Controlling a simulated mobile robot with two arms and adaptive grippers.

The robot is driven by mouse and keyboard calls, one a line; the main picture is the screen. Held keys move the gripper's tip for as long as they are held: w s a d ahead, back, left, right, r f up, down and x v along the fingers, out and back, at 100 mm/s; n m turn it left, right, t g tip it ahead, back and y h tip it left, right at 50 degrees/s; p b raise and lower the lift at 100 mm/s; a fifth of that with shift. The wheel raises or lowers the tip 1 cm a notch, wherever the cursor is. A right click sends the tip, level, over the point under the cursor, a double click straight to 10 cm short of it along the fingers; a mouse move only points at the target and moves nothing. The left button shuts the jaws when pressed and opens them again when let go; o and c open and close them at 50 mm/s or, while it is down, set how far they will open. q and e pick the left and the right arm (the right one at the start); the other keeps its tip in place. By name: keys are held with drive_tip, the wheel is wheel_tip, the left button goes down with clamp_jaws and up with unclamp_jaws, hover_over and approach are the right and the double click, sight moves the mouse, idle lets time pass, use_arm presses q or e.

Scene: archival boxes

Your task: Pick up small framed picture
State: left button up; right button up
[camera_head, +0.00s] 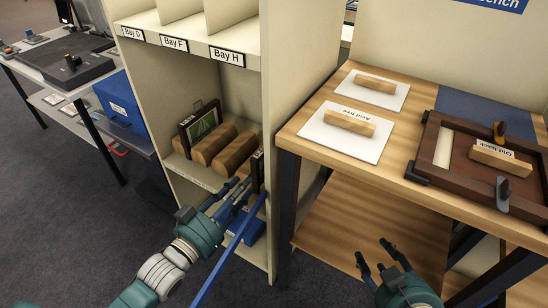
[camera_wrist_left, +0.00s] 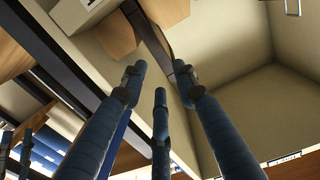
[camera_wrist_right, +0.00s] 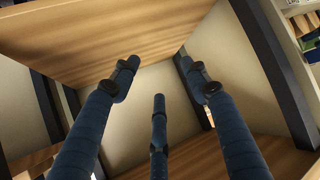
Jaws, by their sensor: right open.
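A small dark-framed picture (camera_head: 200,122) with a green image stands upright at the back left of a lower shelf in the head view. A second dark, frame-like object (camera_head: 257,169) stands at the shelf's right end, mostly hidden by the wall and wooden blocks. My left gripper (camera_head: 236,190) is at the shelf's front edge, close to this second object. In the left wrist view, its fingers (camera_wrist_left: 160,78) are apart, and a dark edge (camera_wrist_left: 155,35) runs near the right fingertip. My right gripper (camera_head: 374,254) is open and empty, low before the table; its fingers show in its wrist view (camera_wrist_right: 157,72).
Several wooden blocks (camera_head: 211,145) fill the shelf between the two dark objects. A blue item (camera_head: 247,232) lies below. The right-hand table (camera_head: 300,130) holds white boards with blocks (camera_head: 345,138) and a large brown frame (camera_head: 440,152). A blue box (camera_head: 122,107) stands left.

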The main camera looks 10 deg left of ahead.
sight(255, 173)
use_arm(q)
drive_tip(key=x, duration=0.3)
drive_tip(key=shift+w+d+b, duration=0.1)
drive_tip(key=shift+w+b, duration=0.2)
drive_tip(key=shift+b, duration=0.05)
drive_tip(key=b+x, duration=0.1)
drive_tip(key=x, duration=0.3)
drive_tip(key=shift+f, duration=0.1)
drive_tip(key=shift+w+d, duration=0.1)
drive_tip(key=shift+w, duration=0.2)
clamp_jaws()
use_arm(e)
drive_tip(key=w+a+r+t+y, duration=0.1)
drive_tip(key=w+r+t, duration=0.4)
drive_tip(key=r, duration=0.5)
drive_tip(key=shift+a+y, duration=0.3)
drive_tip(key=shift+a, duration=0.5)
